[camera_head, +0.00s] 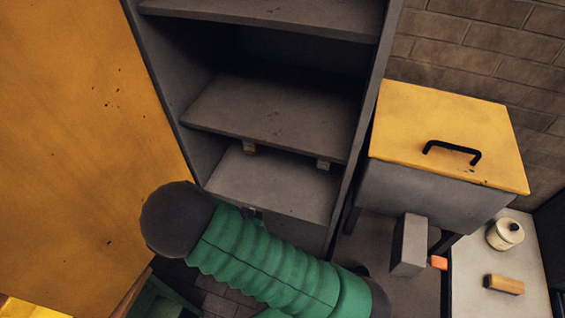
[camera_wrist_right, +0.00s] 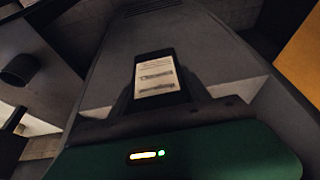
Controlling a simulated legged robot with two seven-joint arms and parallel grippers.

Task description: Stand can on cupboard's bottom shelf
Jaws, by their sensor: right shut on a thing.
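The grey cupboard (camera_head: 345,190) stands open, with its bottom shelf (camera_head: 275,187) bare where it shows. In the right wrist view, my right gripper (camera_wrist_right: 158,98) is shut on a dark thing with a pale printed label, seemingly the can (camera_wrist_right: 157,75). The fingers are at its two sides. Behind it is a grey surface. In the head view my green-sleeved right arm crosses in front of the cupboard's foot and hides most of the gripper and the can. How far the can is from the shelf cannot be told. My left gripper is not in view.
A large yellow door panel (camera_head: 75,120) stands left of the opening. At right are a yellow-lidded bin (camera_head: 425,120), a cream jar (camera_head: 505,234) and a brush (camera_head: 504,284).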

